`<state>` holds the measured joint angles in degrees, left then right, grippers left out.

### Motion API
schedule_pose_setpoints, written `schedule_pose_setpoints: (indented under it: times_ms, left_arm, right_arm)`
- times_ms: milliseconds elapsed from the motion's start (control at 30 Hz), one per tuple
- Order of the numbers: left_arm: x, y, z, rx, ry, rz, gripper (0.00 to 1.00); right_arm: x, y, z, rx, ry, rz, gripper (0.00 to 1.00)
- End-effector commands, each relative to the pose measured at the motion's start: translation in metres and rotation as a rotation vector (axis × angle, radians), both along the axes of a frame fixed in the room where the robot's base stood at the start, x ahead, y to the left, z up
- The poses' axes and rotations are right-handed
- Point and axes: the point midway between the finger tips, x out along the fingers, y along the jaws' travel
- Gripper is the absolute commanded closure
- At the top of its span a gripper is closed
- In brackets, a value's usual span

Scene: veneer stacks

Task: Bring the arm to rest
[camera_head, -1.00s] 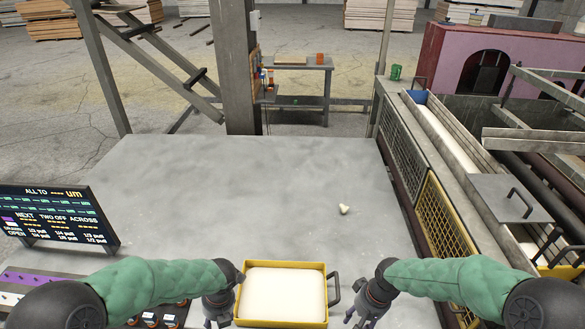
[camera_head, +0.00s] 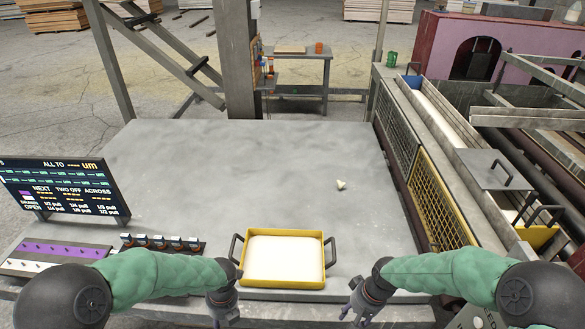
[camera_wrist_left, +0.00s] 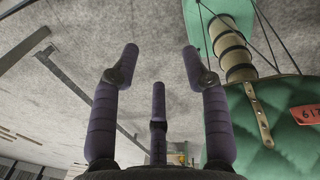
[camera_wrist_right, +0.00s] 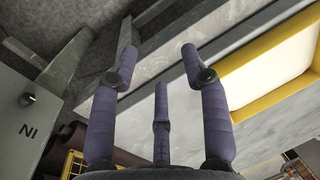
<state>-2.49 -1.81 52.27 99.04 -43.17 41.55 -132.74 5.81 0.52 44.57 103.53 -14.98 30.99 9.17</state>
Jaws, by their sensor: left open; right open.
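My left gripper (camera_head: 222,312) hangs at the front edge of the grey table, left of the yellow tray. In the left wrist view its purple fingers (camera_wrist_left: 160,65) are spread and empty over the floor. My right gripper (camera_head: 352,312) hangs at the front edge, right of the tray. In the right wrist view its fingers (camera_wrist_right: 158,65) are spread and empty. Both arms have green padded sleeves. Neither gripper touches the tray.
A yellow tray with white contents (camera_head: 322,275) and two dark handles sits at the table's front. A small pale lump (camera_head: 341,185) lies on the grey table (camera_head: 230,170). A display (camera_head: 65,188) and control strip (camera_head: 60,252) stand left; a yellow mesh guard (camera_head: 440,210) stands right.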

Motion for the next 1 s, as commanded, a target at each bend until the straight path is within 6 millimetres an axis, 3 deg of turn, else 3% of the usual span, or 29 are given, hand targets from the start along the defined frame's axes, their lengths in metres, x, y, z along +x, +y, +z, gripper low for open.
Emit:
schedule_pose_setpoints:
  times_ms: [367,700,1000]
  left_arm:
    - [-0.022,-0.034,-0.068,-0.139,0.033,0.486,0.54]
    - [-0.056,-0.080,-0.165,-0.248,0.164,1.422,0.54]
    - [-0.083,-0.100,-0.244,-0.177,0.298,2.323,0.54]
  right_arm:
    - [-0.013,0.020,-0.065,0.052,0.009,-0.011,0.54]
    - [-0.042,0.048,-0.166,0.117,0.016,-0.057,0.54]
    - [-0.079,0.066,-0.248,0.141,0.021,-0.113,0.54]
